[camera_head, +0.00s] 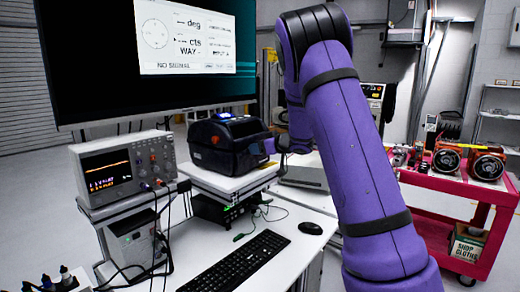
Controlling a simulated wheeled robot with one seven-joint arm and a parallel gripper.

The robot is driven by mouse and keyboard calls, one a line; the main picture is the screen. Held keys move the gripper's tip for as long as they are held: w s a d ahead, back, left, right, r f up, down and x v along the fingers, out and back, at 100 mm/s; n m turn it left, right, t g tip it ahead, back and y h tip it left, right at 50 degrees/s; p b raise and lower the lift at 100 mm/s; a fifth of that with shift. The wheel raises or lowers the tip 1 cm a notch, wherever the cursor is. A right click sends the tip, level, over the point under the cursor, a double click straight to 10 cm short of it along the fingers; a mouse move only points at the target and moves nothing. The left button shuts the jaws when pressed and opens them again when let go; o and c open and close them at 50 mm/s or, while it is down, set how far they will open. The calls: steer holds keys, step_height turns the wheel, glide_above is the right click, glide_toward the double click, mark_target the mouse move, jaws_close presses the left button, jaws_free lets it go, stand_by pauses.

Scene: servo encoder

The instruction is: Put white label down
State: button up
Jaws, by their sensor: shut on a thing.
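My purple arm rises at the right of the head view and bends down behind itself toward the label printer. My gripper (274,145) shows only as a small dark purple part at the printer's right side, mostly hidden by my arm. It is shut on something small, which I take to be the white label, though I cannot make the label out. The dark label printer (228,143) sits on a raised white stand (232,182) just left of my gripper. I cannot tell whether my gripper touches it.
A white desk (290,238) holds a keyboard (236,264) and mouse (311,228). An oscilloscope (122,168) stands at left, below a large monitor (90,55). A red cart (450,184) with parts stands at right. My arm hides the desk's right side.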

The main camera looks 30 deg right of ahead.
mark_target(253, 139)
steer(key=shift+r, duration=0.75)
step_height(253, 139, up, 2)
steer(key=shift+s+r, duration=0.1)
steer(key=shift+s, duration=0.05)
steer(key=s+r, duration=0.1)
steer(key=s, duration=1.4)
steer(key=shift+s+d, duration=0.35)
steer(key=shift+s, duration=0.05)
